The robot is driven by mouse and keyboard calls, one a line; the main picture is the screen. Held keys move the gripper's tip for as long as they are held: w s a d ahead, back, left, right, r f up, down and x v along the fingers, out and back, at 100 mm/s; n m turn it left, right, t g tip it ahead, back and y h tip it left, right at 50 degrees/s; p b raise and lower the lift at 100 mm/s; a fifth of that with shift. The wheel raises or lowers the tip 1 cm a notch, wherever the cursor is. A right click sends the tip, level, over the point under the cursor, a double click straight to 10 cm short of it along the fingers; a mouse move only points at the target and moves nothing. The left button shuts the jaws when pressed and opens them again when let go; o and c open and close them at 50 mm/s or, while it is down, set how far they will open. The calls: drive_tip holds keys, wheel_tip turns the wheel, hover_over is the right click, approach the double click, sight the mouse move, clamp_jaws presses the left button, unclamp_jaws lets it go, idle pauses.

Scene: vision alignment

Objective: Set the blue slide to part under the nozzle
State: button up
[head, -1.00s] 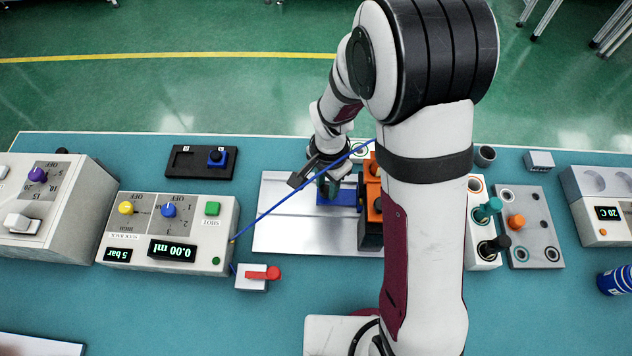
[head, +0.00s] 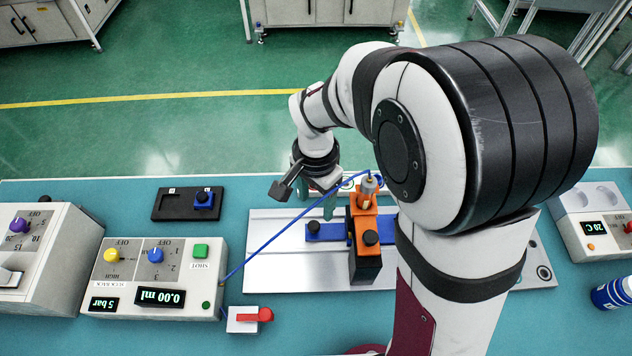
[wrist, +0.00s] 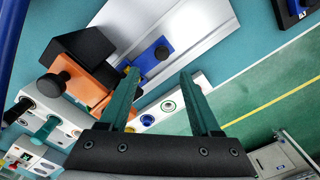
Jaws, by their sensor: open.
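The blue slide (head: 330,235) lies on a silver metal plate (head: 275,262) and passes under an orange bracket (head: 363,230) with a black block. A black knob stands at its left end. The nozzle (head: 369,185) tops the bracket, with a blue hose leading off left. My gripper (head: 328,207) is open and empty, above and behind the slide's knob end. In the wrist view the slide (wrist: 147,59) shows beyond my gripper (wrist: 160,82), apart from the fingers. The bracket (wrist: 78,75) is left of them. The part under the nozzle cannot be made out.
A dispenser box (head: 155,265) with knobs and displays stands left, near a red-levered block (head: 243,319). A black tray (head: 187,204) with a small blue piece lies back left. A white device (head: 590,225) and blue bottle (head: 612,293) are right. My arm hides the bench centre-right.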

wheel_tip(320, 180, up, 7)
idle(0.4)
drive_tip(key=s+d+r+n+y, duration=0.1)
drive_tip(key=s+d, duration=0.1)
drive_tip(key=s, duration=0.7)
drive_tip(key=s+d+r+n, duration=0.1)
drive_tip(key=s+d+n, duration=0.1)
drive_tip(key=s, duration=0.8)
drive_tip(key=shift+d+y, duration=0.4)
drive_tip(key=shift+d, duration=0.4)
drive_tip(key=shift+o, duration=0.3)
drive_tip(key=shift+n, duration=0.3)
